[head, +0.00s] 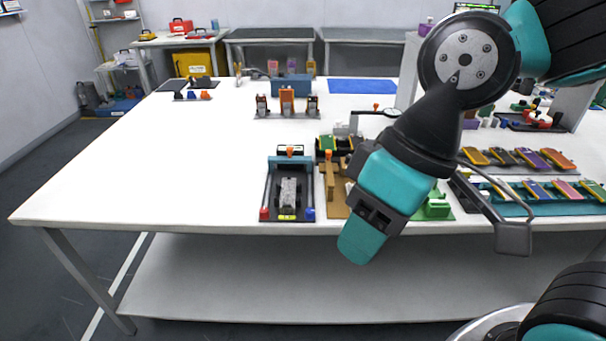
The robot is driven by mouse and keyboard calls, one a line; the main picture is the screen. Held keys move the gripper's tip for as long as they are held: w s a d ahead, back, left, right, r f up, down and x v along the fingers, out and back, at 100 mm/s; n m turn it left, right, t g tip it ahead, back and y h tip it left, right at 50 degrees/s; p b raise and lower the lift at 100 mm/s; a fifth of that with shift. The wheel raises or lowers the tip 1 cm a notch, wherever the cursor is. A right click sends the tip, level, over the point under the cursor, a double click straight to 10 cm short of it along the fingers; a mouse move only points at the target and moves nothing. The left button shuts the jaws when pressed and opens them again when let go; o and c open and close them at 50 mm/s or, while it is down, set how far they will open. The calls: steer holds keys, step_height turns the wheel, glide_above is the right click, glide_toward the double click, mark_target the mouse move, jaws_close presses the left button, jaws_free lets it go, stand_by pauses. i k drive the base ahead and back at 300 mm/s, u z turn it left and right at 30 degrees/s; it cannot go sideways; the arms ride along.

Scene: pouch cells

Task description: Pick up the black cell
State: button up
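I cannot pick out a black cell for certain. Flat coloured cells with tabs lie in two rows on the right of the table. The back row has a yellow cell (475,156), a purple cell (540,159) and an orange cell (558,159). My arm hides the table left of the rows. My gripper (361,243) points down at the table's front edge, left of the rows.
A black fixture (266,202) with a grey block stands at the front edge, beside a tan fixture (338,205). A green fixture (437,209) is partly behind my arm. Small clamps (287,103) and a blue mat (362,86) lie farther back. The table's left side (150,170) is clear.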

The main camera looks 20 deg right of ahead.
mark_target(354, 141)
steer(key=z, duration=0.3)
steer(key=i, duration=1.15)
steer(key=z, duration=0.3)
